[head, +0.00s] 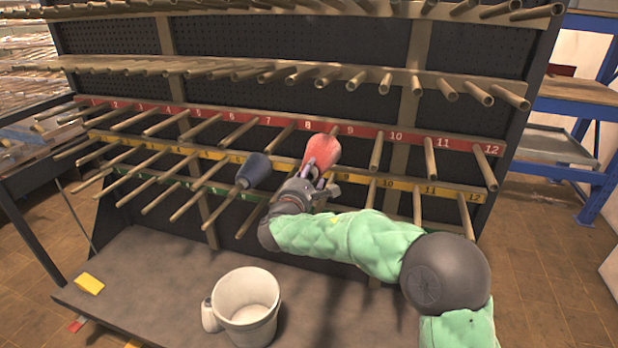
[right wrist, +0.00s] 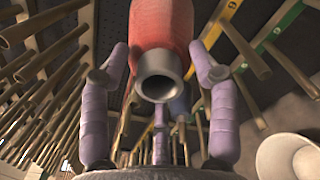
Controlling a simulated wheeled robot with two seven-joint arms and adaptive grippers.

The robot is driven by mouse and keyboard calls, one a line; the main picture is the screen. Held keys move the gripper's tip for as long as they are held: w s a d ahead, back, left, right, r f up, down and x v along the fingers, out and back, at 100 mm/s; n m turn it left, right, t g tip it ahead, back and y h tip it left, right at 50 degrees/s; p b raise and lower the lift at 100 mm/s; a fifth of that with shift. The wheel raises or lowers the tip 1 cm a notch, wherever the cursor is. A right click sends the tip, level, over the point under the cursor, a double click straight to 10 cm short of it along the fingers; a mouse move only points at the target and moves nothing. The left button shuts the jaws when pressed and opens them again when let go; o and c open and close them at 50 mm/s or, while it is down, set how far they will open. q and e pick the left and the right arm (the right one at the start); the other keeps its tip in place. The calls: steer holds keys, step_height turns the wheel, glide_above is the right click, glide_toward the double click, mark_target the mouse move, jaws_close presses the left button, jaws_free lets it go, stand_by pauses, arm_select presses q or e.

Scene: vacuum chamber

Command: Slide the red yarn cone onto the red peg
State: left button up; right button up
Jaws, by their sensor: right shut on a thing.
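The red yarn cone (head: 322,148) is in front of the red-marked rail (head: 370,133), near numbers 8 and 9. My right gripper (head: 318,183) is shut on the cone at its near, narrow end. In the right wrist view the cone (right wrist: 163,24) points its grey tube end (right wrist: 158,78) at the camera, between the purple fingers (right wrist: 158,100). The red row's pegs, such as the one under 10 (head: 376,153), stick out toward me. The cone hides the place where a peg would meet it, so I cannot tell whether it is around one. My left gripper is out of view.
A dark blue cone (head: 254,169) sits left of my right gripper, among the yellow-row pegs. More peg rows run above and below. A white bucket (head: 246,305) and a yellow block (head: 89,284) are on the grey base shelf (head: 160,285).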

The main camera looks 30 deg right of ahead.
steer(key=shift+b, duration=0.65)
stand_by(1.0)
steer(key=shift+d+r, duration=0.1)
steer(key=shift+b+x, duration=0.45)
steer(key=shift+x, duration=1.7)
steer(key=shift+w+d, duration=0.3)
steer(key=shift+b+x, duration=0.35)
steer(key=shift+x, duration=1.9)
steer(key=shift+w+d, duration=0.1)
steer(key=shift+d, duration=0.05)
